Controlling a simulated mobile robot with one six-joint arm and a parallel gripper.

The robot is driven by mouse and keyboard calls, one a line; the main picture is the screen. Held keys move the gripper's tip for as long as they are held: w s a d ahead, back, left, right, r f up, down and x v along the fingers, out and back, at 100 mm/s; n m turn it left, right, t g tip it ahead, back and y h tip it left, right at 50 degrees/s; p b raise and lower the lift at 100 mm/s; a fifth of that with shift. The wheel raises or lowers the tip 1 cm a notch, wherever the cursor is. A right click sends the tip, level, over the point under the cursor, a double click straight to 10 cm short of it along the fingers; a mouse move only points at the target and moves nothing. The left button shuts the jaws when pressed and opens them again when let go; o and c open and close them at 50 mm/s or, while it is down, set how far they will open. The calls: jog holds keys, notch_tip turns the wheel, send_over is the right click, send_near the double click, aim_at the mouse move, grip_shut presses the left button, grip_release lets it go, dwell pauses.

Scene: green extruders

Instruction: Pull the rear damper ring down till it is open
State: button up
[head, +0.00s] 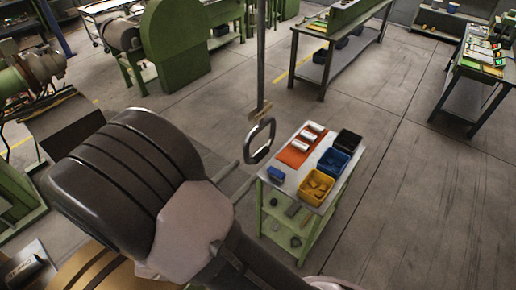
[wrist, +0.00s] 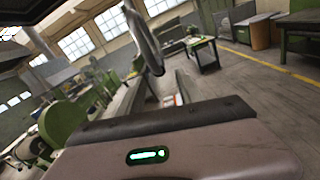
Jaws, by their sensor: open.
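The damper ring is a dark, rounded-square loop (head: 248,143) hanging on a vertical rod (head: 261,60) in the middle of the head view. In the wrist view the ring (wrist: 146,45) shows almost edge-on, upright, above the gripper fingers. My gripper (head: 243,172) is open and empty, its two thin grey fingers reaching towards the ring from the lower left. The fingertips are close to the ring's lower part in the head view. Whether they touch it I cannot tell. In the wrist view the gripper (wrist: 158,78) has its fingers apart beyond its body with the green light.
A small green-legged cart (head: 318,205) stands just right of the ring, with a yellow bin (head: 317,186), a blue bin (head: 333,162) and a black bin (head: 347,141) on top. Green machines stand at the left.

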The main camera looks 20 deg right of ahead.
aim_at(259, 157)
jog(key=p+x, duration=0.1)
jog(key=x, duration=0.5)
jog(key=shift+w+d+r, duration=0.15)
jog(key=shift+d, duration=0.1)
jog(key=shift+w+d, duration=0.45)
jog(key=shift+w, duration=0.15)
jog(key=shift+s+a, duration=0.1)
jog(key=shift+s, duration=0.1)
jog(key=shift+c, duration=1)
grip_shut()
